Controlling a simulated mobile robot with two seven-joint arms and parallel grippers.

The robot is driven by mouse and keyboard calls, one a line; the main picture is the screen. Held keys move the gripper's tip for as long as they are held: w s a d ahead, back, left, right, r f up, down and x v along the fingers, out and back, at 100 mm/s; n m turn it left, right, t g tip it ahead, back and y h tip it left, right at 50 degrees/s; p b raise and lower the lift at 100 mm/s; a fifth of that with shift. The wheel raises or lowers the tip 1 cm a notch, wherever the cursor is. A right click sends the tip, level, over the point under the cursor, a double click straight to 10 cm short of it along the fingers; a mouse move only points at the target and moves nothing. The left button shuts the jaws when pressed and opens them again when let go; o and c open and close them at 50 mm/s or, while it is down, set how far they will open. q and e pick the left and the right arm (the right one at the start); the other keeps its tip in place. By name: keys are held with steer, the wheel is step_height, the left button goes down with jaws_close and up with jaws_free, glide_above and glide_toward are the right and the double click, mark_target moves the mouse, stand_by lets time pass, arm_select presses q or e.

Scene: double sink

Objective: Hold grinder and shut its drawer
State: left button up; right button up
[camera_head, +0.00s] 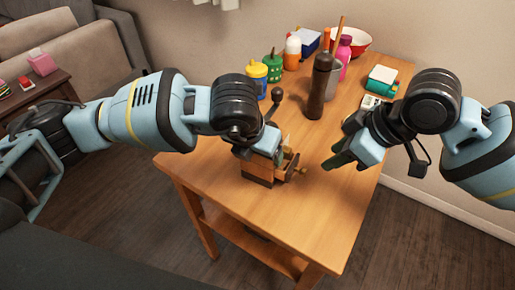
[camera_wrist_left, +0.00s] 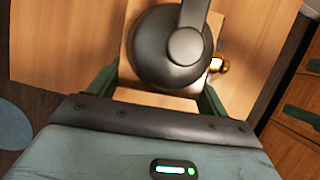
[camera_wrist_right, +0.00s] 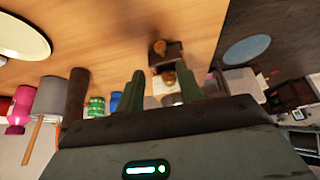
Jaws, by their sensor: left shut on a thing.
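The wooden grinder (camera_head: 257,174) stands upright near the table's front left part, its dark crank and knob (camera_head: 277,94) rising above it. Its small drawer (camera_head: 286,165) sticks out on the right side, with a round brass-coloured knob (camera_head: 303,170). My left gripper (camera_head: 262,146) is shut on the grinder's body from the left; in the left wrist view its fingers (camera_wrist_left: 158,90) lie on both sides, under the dark round top (camera_wrist_left: 170,48). My right gripper (camera_head: 338,152) is open and empty, right of the drawer and apart from it. The grinder (camera_wrist_right: 166,58) shows beyond its fingers (camera_wrist_right: 160,88).
A tall dark pepper mill (camera_head: 319,88) stands behind the grinder. A yellow cup (camera_head: 257,76), a green container (camera_head: 273,64), a pink bottle (camera_head: 344,50) and a red-rimmed bowl (camera_head: 358,40) stand farther back. The table's front right (camera_head: 310,225) is clear.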

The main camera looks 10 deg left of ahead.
steer(key=c, duration=0.7)
steer(key=shift+s+f, duration=0.1)
jaws_close()
steer(key=s+d+f+m+t+y, duration=0.2)
steer(key=d+f+m+y, duration=0.7)
steer(key=m, duration=0.8)
steer(key=d+t+y, duration=0.1)
steer(key=d+y, duration=0.1)
steer(key=shift+s+d, duration=0.35)
steer(key=shift+s, duration=0.05)
